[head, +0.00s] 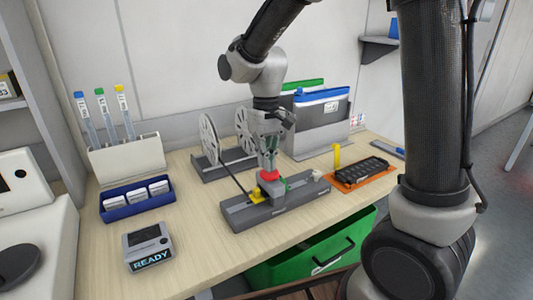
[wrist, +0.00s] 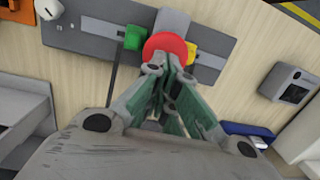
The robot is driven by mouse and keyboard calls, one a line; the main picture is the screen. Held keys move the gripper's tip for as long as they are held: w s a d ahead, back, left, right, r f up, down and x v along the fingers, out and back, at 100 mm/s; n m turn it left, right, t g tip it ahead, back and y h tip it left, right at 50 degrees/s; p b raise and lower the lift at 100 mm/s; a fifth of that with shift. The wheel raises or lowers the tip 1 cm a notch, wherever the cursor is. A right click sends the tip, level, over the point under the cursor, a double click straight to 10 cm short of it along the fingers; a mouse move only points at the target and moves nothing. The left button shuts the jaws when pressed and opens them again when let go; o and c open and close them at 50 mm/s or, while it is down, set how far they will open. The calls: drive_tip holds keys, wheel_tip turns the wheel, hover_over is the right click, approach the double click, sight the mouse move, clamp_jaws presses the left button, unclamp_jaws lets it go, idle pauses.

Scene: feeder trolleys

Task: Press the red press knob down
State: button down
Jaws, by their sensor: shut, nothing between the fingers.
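The red press knob (head: 268,175) sits on top of a grey block on the grey feeder base (head: 245,217). It also shows in the wrist view (wrist: 165,44), partly hidden behind the fingertips. My gripper (head: 268,166) is shut and empty and points down over the knob. In the wrist view the closed fingertips (wrist: 168,62) overlap the knob; I cannot tell whether they press on it. A yellow part (head: 256,196) and a green part (head: 284,184) sit on either side of the knob's block.
Two reels (head: 209,138) stand behind the base. A grey device reading READY (head: 149,247) and a blue tray (head: 136,197) are at the left. An orange tray (head: 352,184) with a black part lies right. A green drawer (head: 320,250) is below the table edge.

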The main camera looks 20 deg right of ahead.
wheel_tip(320, 180, up, 14)
drive_tip(key=w, duration=0.1)
drive_tip(key=shift+w+d, duration=0.2)
drive_tip(key=shift+w, duration=0.05)
drive_tip(key=shift+w, duration=0.1)
idle(0.6)
drive_tip(key=s+d+f+m+t, duration=0.2)
drive_tip(key=s+d+t, duration=0.3)
drive_tip(key=s+d, duration=1.3)
drive_tip(key=shift+s+d+m+t, duration=0.15)
drive_tip(key=shift+s+m+t, duration=0.15)
drive_tip(key=shift+s+m, duration=0.25)
